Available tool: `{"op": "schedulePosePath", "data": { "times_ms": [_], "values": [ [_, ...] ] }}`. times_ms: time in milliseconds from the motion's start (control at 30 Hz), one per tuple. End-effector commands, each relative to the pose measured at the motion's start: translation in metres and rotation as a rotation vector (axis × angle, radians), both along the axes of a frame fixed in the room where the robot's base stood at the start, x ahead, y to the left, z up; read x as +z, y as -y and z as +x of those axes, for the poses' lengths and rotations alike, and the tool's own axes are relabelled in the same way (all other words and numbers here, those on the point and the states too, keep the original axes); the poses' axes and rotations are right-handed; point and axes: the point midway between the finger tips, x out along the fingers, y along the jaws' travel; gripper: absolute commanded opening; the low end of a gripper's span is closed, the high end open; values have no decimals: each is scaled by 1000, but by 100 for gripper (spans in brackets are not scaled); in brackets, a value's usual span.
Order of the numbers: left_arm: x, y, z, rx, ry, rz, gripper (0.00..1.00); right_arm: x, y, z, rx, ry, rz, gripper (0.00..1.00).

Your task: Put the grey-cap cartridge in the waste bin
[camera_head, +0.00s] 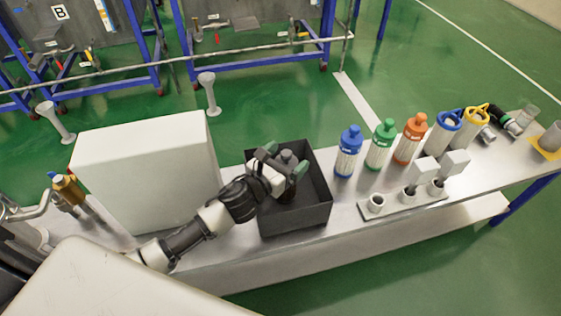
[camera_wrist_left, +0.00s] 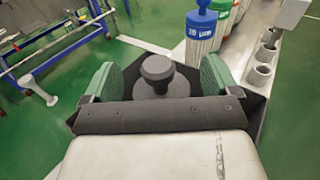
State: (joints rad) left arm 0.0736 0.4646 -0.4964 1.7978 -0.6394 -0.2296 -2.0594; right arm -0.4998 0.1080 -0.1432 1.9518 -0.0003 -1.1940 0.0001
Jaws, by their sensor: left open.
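The waste bin (camera_head: 297,219) is an open dark grey box on the bench. The grey-cap cartridge (camera_head: 287,158) is inside it, and its dark cap rises near the rim. In the left wrist view the cap (camera_wrist_left: 157,70) shows between the two green finger pads, with gaps on both sides. My left gripper (camera_head: 284,167) is open at the cap, over the bin. The bin's dark wall shows in the left wrist view (camera_wrist_left: 243,115). Most of the cartridge's lower body is hidden by the gripper and bin. My right gripper is not in view.
Blue (camera_head: 348,152), green (camera_head: 381,146) and orange (camera_head: 410,140) capped cartridges stand right of the bin. A plate with sockets (camera_head: 400,207) lies in front of them. A large white box (camera_head: 145,165) stands left of the bin.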

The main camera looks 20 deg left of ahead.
Motion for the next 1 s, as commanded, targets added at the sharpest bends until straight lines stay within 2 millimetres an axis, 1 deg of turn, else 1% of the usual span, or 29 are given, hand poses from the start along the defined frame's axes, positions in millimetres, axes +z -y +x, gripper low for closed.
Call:
{"op": "schedulePosePath", "data": {
  "times_ms": [67, 167, 400, 500, 600, 800, 1000],
  "values": [
    [3, 0, 0, 0, 0, 0, 90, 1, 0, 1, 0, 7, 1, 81],
    [2, -5, -14, 0, -2, 2, 90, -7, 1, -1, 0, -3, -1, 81],
    [4, -23, -65, 0, -4, 1, 90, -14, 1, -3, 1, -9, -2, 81],
    [5, -29, -83, 0, -3, 0, 90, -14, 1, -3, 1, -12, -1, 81],
    [6, -34, -96, 1, -2, 0, 90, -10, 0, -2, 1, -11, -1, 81],
    [8, -39, -111, 0, 1, 0, 90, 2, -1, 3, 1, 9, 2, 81],
    [8, -40, -113, 0, 1, 0, 90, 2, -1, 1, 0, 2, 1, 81]
  ]
}}
